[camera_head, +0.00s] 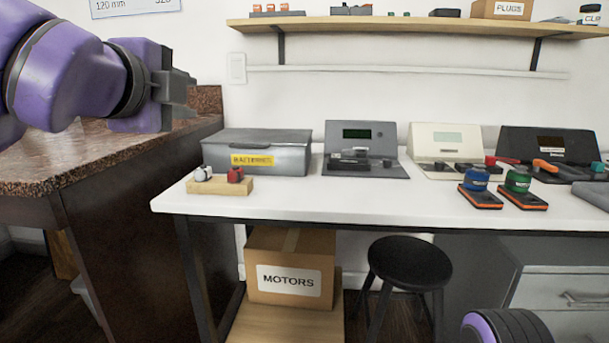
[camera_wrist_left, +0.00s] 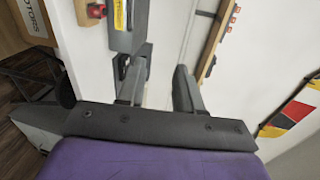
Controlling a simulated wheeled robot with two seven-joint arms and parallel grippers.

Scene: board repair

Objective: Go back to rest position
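My left arm comes in from the upper left of the head view, raised above the brown counter. Its gripper (camera_head: 181,92) points right, in front of the white wall, seen from the side. In the left wrist view the two fingers of the left gripper (camera_wrist_left: 164,62) stand apart with a clear gap and nothing between them. A purple and black part of my other arm shows at the bottom right of the head view. Its gripper is out of the picture.
A white workbench (camera_head: 300,208) carries a grey battery case (camera_head: 290,160), a wooden block (camera_head: 218,186) and several test stations. A speckled counter (camera_head: 90,158) stands left. A motors box (camera_head: 290,268) and black stool (camera_head: 410,260) are below; a shelf (camera_head: 400,24) hangs above.

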